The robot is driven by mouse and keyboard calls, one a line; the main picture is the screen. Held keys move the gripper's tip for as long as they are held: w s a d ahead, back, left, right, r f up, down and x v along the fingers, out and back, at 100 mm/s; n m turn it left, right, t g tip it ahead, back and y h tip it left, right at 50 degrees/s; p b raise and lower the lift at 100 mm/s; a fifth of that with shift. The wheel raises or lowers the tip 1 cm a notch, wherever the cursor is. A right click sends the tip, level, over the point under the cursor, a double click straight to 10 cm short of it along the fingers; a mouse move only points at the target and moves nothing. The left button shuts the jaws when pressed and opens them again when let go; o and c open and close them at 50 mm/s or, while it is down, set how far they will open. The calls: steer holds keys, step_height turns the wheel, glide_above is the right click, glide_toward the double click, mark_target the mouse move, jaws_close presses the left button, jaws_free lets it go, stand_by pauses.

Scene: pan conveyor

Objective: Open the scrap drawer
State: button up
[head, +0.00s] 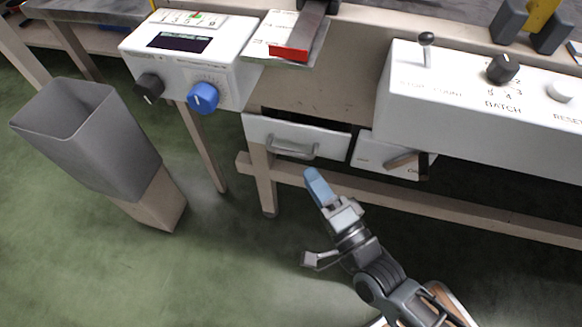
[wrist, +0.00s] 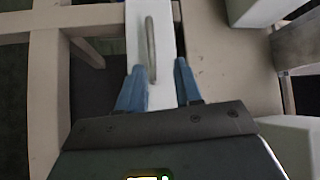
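A white drawer front (head: 265,133) with a grey bar handle (head: 292,149) sits under the bench top, left of centre in the head view; I take it for the scrap drawer, as no label on it is readable. A dark gap shows above its front. My gripper (head: 315,177), with blue fingers, is below and slightly right of the handle, apart from it. In the wrist view my gripper (wrist: 161,68) is open and empty. The handle (wrist: 151,48) lies ahead, roughly in line with the space between the fingers, against the white front (wrist: 136,25).
A bench rail (head: 340,187) runs below the drawers. A grey bin (head: 95,140) stands left. Control boxes (head: 190,55) and (head: 470,100) sit above. The green floor in front is clear.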

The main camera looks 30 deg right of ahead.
mark_target(291, 152)
steer(key=shift+m, duration=0.3)
steer(key=shift+w+a+f+b, duration=0.1)
steer(key=shift+w+b, duration=0.35)
steer(key=shift+w, duration=1.8)
steer(key=shift+w+f+b, duration=0.1)
steer(key=shift+w+b, duration=0.3)
steer(key=shift+w, duration=1.85)
steer(key=shift+c, duration=0.4)
jaws_close()
